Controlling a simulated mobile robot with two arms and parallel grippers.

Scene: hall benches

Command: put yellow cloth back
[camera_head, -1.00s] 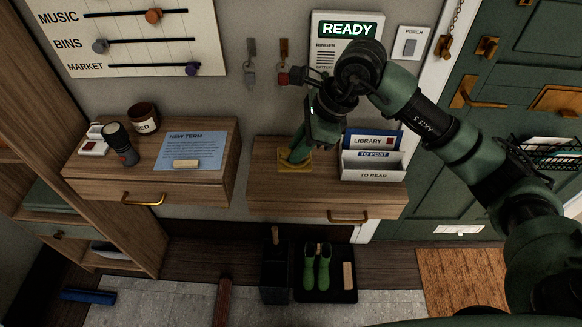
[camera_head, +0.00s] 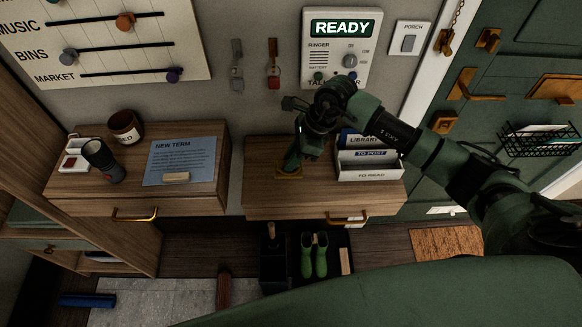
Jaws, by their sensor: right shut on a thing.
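The gripper hides part of the cloth. My left gripper is out of view.
The letter holder (camera_head: 368,172) stands close to the right of my right gripper. The left shelf (camera_head: 205,200) carries a dark cup, a torch, a small white tray and a blue note (camera_head: 185,158). Green boots (camera_head: 314,258) stand below.

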